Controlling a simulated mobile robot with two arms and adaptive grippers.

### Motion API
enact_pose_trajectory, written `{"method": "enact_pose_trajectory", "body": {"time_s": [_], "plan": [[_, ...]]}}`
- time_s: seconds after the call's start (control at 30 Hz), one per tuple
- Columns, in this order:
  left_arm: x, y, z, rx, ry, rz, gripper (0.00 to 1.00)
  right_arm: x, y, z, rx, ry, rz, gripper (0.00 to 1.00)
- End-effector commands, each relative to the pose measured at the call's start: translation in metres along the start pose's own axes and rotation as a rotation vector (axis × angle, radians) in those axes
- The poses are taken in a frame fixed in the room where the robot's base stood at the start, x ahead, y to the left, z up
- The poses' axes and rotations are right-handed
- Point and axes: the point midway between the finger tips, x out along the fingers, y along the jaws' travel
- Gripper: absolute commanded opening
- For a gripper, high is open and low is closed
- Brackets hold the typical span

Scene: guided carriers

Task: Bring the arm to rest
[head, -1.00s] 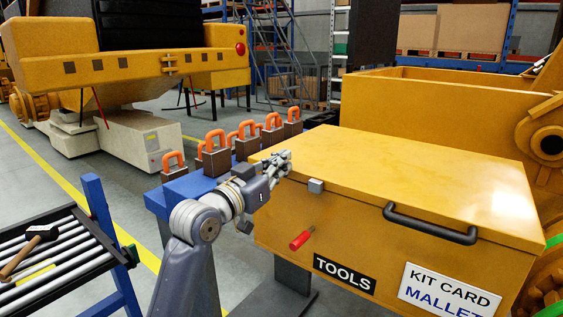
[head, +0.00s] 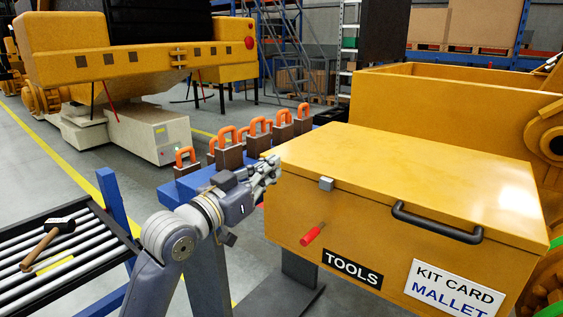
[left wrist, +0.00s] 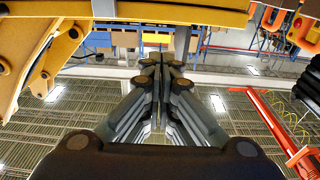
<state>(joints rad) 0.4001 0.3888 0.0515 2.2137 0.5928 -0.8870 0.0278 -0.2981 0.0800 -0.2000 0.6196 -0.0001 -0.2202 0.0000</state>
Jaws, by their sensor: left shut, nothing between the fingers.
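My left arm comes in from the bottom left of the head view. Its gripper (head: 268,168) is at the left end of the yellow tool box (head: 400,165), near its top edge, in front of the padlocks. I cannot tell whether it touches the box. In the left wrist view the gripper's fingers (left wrist: 160,62) are together with nothing between them. My right gripper is in neither view.
Several padlocks with orange shackles (head: 229,153) stand on a blue stand (head: 185,187). A mallet (head: 48,244) lies on the roller rack (head: 75,278) at left.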

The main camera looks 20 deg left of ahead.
Motion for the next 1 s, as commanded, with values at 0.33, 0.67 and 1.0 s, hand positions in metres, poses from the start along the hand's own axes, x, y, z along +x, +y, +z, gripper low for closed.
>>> {"method": "enact_pose_trajectory", "body": {"time_s": [0.33, 0.67, 1.0], "plan": [[-0.013, 0.0, 0.003, 0.0, 0.0, 0.001, 0.0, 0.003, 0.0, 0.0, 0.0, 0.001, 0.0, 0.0], [-0.012, 0.0, 0.004, -0.002, -0.002, -0.001, 0.0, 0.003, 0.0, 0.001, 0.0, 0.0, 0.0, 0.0], [0.017, -0.048, 0.159, -0.106, -0.233, -0.119, 0.0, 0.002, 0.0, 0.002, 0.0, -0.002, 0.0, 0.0]]}}
